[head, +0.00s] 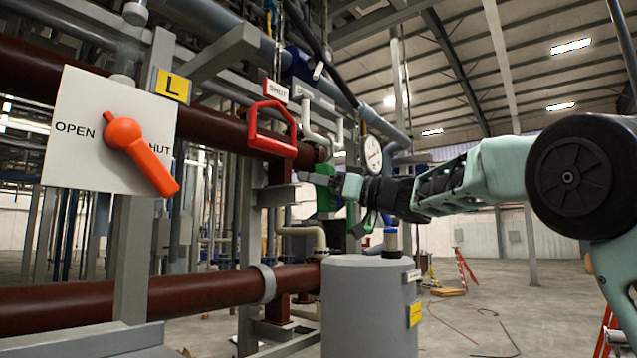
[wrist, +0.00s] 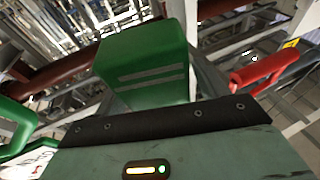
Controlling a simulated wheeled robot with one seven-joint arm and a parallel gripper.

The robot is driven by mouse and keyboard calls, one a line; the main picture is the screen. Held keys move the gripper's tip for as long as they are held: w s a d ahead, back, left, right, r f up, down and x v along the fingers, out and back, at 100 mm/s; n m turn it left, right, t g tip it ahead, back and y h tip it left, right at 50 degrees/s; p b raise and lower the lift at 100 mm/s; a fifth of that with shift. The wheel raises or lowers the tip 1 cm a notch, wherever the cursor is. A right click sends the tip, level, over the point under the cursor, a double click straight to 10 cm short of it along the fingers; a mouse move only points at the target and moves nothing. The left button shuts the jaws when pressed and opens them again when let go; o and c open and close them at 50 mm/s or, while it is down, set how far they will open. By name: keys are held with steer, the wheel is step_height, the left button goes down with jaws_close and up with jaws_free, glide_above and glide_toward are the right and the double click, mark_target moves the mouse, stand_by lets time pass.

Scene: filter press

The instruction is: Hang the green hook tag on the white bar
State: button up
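My gripper (head: 322,181) reaches in from the right toward the pipe frame. A green piece (head: 325,200) shows just below and behind its fingertips, and another green strip (head: 367,222) hangs below my wrist. I cannot tell which is the hook tag. In the wrist view, a green block with two grey stripes (wrist: 145,65) stands beyond my gripper's body, and a green edge (wrist: 14,118) shows at left. Whether my fingers touch or hold any green piece is unclear. White bent bars (head: 318,138) stick out above my gripper; which one is meant is unclear.
A red handle (head: 272,130) is above left of my gripper and also shows in the wrist view (wrist: 262,72). A round gauge (head: 373,155) sits just above my wrist. A grey tank (head: 369,310) stands below. An orange lever (head: 140,155) is at left.

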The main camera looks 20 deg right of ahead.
steer(key=b+v, duration=0.7)
steer(key=v, duration=1)
steer(key=shift+d+b, duration=0.2)
steer(key=shift+b, duration=0.15)
steer(key=shift+s, duration=0.1)
